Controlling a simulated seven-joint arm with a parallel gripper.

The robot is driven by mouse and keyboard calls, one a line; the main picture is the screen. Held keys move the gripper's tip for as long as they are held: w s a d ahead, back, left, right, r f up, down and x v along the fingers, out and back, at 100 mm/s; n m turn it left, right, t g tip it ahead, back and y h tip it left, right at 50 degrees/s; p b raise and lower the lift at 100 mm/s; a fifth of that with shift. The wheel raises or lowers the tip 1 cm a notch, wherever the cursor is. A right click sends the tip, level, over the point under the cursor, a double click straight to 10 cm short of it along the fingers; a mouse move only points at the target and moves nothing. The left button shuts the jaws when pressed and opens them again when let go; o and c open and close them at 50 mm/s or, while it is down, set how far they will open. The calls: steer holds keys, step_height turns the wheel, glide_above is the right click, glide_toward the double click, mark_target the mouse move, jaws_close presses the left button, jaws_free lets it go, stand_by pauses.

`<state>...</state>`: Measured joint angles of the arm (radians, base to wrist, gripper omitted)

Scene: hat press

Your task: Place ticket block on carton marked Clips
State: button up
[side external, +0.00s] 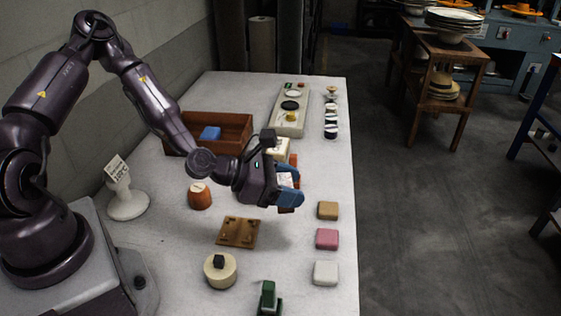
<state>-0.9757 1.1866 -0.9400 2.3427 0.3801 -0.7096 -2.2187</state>
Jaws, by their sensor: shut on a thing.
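My gripper (289,190), with blue fingertips, is above the middle of the table. It is shut on a small pale block with reddish marks (286,180), which looks like the ticket block. The fingers hide part of it. A cream box (278,148) stands just behind my gripper and is partly covered by it. I cannot read any marking on it, so I cannot tell whether it is the carton marked Clips. Orange-brown pieces (287,210) show around the fingers; I cannot tell what they belong to.
A brown wooden tray (236,127) holds a blue block (210,133). Tan (328,210), pink (327,239) and white (325,273) blocks line the right edge. A brown board (238,232), a round cream tin (220,271) and an orange-brown weight (200,196) stand nearer. A control panel (285,125) lies behind.

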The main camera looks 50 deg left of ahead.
steer(key=w+a+r+n+g+y, duration=0.15)
steer(key=a+r+n+y, duration=0.25)
steer(key=a+n+y, duration=0.55)
steer(key=w+a+r+n+y, duration=0.25)
steer(key=a+n+y, duration=0.35)
steer(key=a, duration=0.6)
steer(key=y, duration=0.1)
glide_above(279, 143)
steer(key=f, duration=0.8)
steer(key=shift+s+d+f, duration=0.15)
steer(key=shift+s+f, duration=0.1)
steer(key=shift+s, duration=0.15)
steer(key=shift+w+f, duration=0.35)
steer(key=shift+f, duration=1.6)
steer(key=shift+f, duration=0.1)
steer(key=o, duration=0.9)
